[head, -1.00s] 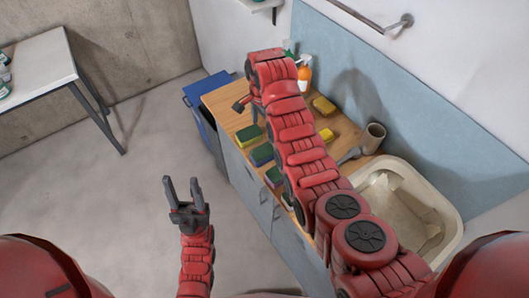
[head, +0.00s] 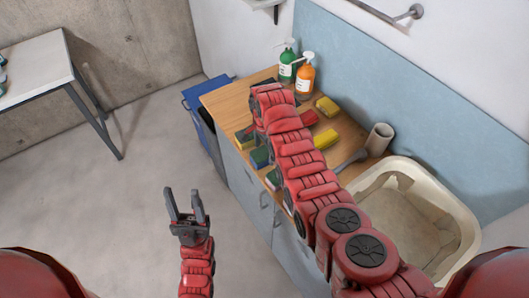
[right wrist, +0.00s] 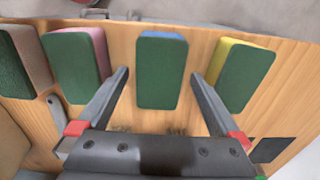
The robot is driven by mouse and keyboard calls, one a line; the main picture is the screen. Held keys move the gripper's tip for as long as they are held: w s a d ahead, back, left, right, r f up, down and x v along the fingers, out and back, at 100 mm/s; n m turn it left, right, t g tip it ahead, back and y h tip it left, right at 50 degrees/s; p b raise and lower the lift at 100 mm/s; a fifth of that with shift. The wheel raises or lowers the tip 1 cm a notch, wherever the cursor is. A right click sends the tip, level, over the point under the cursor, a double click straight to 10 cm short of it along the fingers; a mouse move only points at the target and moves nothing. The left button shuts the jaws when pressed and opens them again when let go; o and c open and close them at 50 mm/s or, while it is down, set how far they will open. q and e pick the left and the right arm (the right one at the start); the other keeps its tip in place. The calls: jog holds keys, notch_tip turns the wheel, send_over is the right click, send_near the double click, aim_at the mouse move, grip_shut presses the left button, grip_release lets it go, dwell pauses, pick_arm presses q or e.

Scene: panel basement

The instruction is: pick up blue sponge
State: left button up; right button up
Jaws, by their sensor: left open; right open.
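The blue sponge (right wrist: 162,70) has a dark green top face and lies on the wooden counter in the right wrist view. In the head view the blue sponge (head: 260,156) is near the counter's front edge, partly beside my right arm. My right gripper (right wrist: 159,76) is open, with one finger on each side of the sponge in the picture. I cannot tell whether the fingers are at its height. My right gripper is mostly hidden by the arm in the head view. My left gripper (head: 186,207) is open and empty over the floor.
A yellow-green sponge (right wrist: 246,74) and a pink-green sponge (right wrist: 76,62) flank the blue one. Two pump bottles, green (head: 287,62) and orange (head: 305,76), stand at the back.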

aim_at(264, 151)
jog(key=shift+s+f, duration=0.15)
jog(key=shift+f, duration=0.65)
jog(key=shift+c, duration=0.3)
jog(key=c, duration=1.3)
jog(key=shift+o, duration=0.2)
jog(key=shift+r, duration=0.15)
jog(key=shift+r+b, duration=0.5)
jog(key=shift+r, duration=0.45)
notch_tip(264, 151, up, 5)
jog(key=shift+f+b, duration=0.2)
jog(key=shift+b, duration=0.75)
notch_tip(264, 151, up, 3)
jog(key=shift+f+p, duration=0.15)
jog(key=shift+p, duration=0.95)
jog(key=shift+r+p, duration=0.3)
jog(key=shift+r, duration=0.05)
